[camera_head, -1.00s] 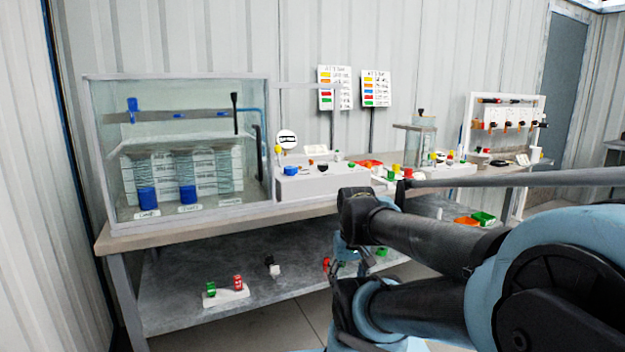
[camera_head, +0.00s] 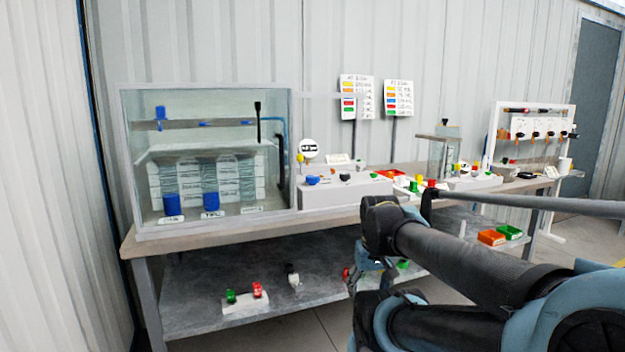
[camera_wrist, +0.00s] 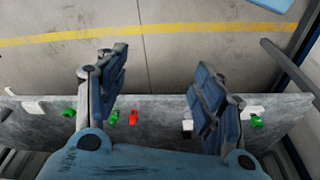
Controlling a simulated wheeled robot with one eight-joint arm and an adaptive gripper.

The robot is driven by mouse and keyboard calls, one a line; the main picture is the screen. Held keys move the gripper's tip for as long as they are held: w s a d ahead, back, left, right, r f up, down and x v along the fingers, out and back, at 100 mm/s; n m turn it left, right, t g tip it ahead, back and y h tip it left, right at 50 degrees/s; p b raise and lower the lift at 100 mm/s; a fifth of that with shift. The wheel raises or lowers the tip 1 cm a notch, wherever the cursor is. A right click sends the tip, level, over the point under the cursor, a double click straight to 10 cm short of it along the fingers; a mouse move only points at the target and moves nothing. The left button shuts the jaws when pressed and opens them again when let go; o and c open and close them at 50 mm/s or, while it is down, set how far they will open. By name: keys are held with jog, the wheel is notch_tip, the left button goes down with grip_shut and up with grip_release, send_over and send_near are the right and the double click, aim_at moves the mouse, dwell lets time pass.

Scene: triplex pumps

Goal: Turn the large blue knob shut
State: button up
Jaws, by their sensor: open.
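The large blue knob (camera_head: 312,180) sits on the front left of a white box (camera_head: 345,198) on the bench top, right of the glass tank. It is small in the head view, so its turn angle cannot be read. My gripper (camera_wrist: 160,78) is open and empty in the wrist view, its two fingers wide apart above the grey lower shelf. In the head view my gripper is mostly hidden by my arm, below the bench top and to the right of the knob. The knob is not in the wrist view.
A glass tank (camera_head: 125,150) stands at the bench's left. A black knob (camera_head: 345,177) and a yellow knob (camera_head: 300,158) are near the blue one. The lower shelf (camera_head: 195,275) holds green and red valves (camera_head: 257,290). Floor with a yellow line (camera_wrist: 150,33) is clear.

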jog(key=w+a+r+m, duration=0.1)
jog(key=w+r, duration=0.7)
jog(key=r, duration=0.4)
notch_tip(320, 180, up, 27)
jog(key=m+g, duration=0.2)
jog(key=m, duration=0.4)
send_over(312, 179)
jog(key=w, duration=0.3)
jog(key=f, duration=1.7)
jog(key=shift+w+d, duration=0.1)
jog(key=shift+d, duration=0.2)
jog(key=c, duration=1.1)
